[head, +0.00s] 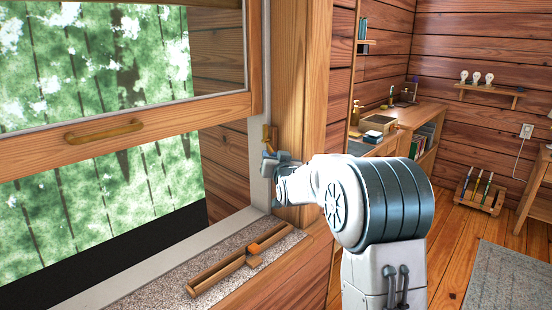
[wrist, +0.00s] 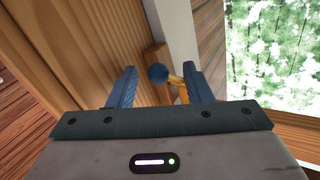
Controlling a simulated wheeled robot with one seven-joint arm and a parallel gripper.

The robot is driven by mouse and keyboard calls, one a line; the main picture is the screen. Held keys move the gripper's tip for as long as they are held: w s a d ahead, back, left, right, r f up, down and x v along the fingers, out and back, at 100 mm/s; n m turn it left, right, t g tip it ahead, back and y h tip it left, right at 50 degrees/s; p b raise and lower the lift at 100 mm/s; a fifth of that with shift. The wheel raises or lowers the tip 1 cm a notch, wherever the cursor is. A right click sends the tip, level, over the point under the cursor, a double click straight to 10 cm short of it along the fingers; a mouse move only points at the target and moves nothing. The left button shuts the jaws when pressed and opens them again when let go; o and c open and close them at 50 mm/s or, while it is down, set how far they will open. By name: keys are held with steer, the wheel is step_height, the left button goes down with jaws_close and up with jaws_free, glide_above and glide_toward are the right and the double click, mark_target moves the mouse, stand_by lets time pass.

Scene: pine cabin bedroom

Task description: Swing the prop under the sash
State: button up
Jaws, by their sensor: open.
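The wooden sash (head: 130,130) is raised in the window, with a brass handle on its bottom rail and an open gap below. The prop appears to be the small yellow-brown piece (head: 267,136) on the right jamb; in the wrist view a yellow arm (wrist: 175,80) ends in a blue ball knob (wrist: 158,73). My gripper (head: 271,160) is at the jamb, just below that piece. In the wrist view my gripper (wrist: 160,70) is open, with the knob showing between its blue fingers. I cannot tell whether a finger touches the yellow arm, which the right finger partly hides.
A wooden rail-like piece (head: 215,275) with an orange block (head: 253,248) lies on the speckled sill (head: 150,285). The window frame post (head: 300,100) stands close beside my gripper. A desk (head: 415,115) and shelves are farther right, with open floor before them.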

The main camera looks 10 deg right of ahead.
steer(key=shift+c, duration=0.4)
steer(key=c, duration=0.9)
steer(key=shift+r, duration=0.1)
